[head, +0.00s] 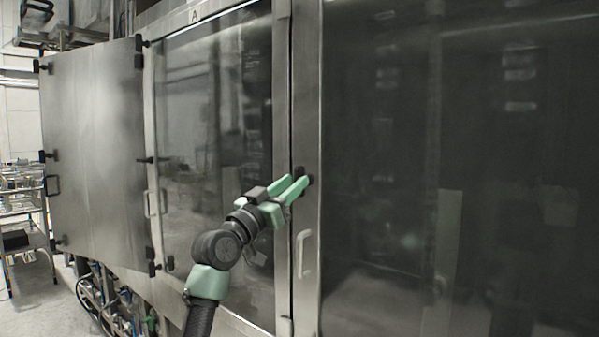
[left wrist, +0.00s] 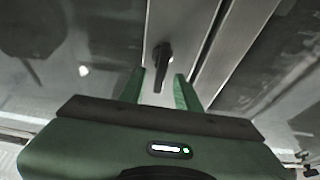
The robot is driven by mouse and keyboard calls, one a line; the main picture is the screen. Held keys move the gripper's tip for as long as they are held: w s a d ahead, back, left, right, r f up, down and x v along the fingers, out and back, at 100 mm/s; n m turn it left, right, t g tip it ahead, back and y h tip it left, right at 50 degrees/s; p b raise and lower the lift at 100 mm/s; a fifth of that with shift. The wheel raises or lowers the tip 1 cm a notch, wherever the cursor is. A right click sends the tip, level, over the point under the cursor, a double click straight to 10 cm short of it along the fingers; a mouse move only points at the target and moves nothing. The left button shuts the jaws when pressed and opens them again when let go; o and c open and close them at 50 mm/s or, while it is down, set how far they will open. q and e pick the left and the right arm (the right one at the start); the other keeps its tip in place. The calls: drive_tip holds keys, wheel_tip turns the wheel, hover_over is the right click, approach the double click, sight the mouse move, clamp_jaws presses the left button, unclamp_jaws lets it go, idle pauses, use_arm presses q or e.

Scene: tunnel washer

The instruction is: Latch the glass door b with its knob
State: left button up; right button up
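The large dark glass door (head: 390,130) fills the right of the head view; I take it for door b, though no letter on it is visible. It looks close to flush with the frame beside it. A black knob (head: 300,171) sits on its left metal edge, partly hidden by my gripper. My left gripper (head: 297,183) is at the knob with its green fingers apart. In the left wrist view the dark, elongated knob (left wrist: 162,62) shows just beyond and between the open fingertips (left wrist: 160,82). I cannot tell whether they touch it. My right gripper is not in view.
A pale pull handle (head: 303,254) stands out below the knob. Left of it is another glass door (head: 215,110) under a letter A, then a steel panel (head: 95,140) standing out on hinges. A rack (head: 22,215) stands far left, with floor before it.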

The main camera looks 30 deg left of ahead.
use_arm(q)
drive_tip(key=shift+p+x, duration=0.5)
drive_tip(key=shift+x, duration=1.05)
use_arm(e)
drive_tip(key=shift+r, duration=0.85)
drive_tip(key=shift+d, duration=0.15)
use_arm(q)
clamp_jaws()
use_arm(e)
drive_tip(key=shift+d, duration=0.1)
use_arm(q)
drive_tip(key=shift+f, duration=0.1)
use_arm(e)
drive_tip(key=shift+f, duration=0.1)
